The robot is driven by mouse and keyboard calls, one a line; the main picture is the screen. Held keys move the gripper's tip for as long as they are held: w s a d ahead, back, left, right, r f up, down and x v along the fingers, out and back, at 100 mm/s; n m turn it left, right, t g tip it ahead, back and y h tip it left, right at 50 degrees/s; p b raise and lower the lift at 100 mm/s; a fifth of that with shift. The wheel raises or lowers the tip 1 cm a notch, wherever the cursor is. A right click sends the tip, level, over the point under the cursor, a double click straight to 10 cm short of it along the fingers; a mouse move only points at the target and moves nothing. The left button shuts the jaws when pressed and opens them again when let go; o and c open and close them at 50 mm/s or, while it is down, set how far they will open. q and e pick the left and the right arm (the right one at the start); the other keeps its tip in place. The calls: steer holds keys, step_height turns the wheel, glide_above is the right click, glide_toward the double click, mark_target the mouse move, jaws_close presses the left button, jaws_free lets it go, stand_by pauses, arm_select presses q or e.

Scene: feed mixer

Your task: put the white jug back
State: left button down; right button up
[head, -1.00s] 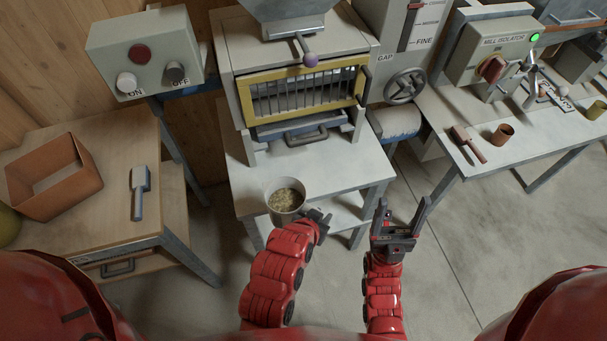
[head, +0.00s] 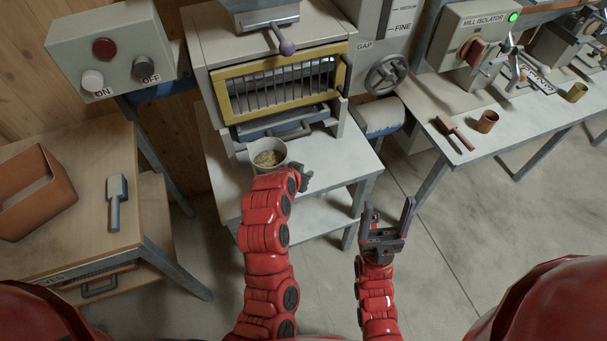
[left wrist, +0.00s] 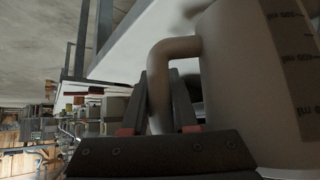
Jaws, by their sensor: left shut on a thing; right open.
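The white jug (head: 267,151) holds grainy feed and is at the front of the white table under the mill, upright as far as I can see. My left gripper (head: 300,178) is at its right side, partly hidden behind my arm. In the left wrist view the fingers (left wrist: 160,105) close around the jug's handle (left wrist: 160,62), with the jug's marked wall (left wrist: 235,80) beside them. The jug's base is hidden, so I cannot tell whether it touches the table. My right gripper (head: 386,222) is open and empty, in front of the table's right side.
The mill (head: 275,88) with its yellow-framed grille stands behind the jug. A wooden bench (head: 150,215) at left holds an orange box (head: 35,200) and a grey scoop (head: 116,203). The white tabletop (head: 335,170) right of the jug is clear.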

arm_select(q)
steer(key=shift+s+f, duration=0.1)
steer(key=shift+f, duration=0.8)
steer(key=c, duration=0.7)
jaws_free()
steer(key=shift+f, duration=0.15)
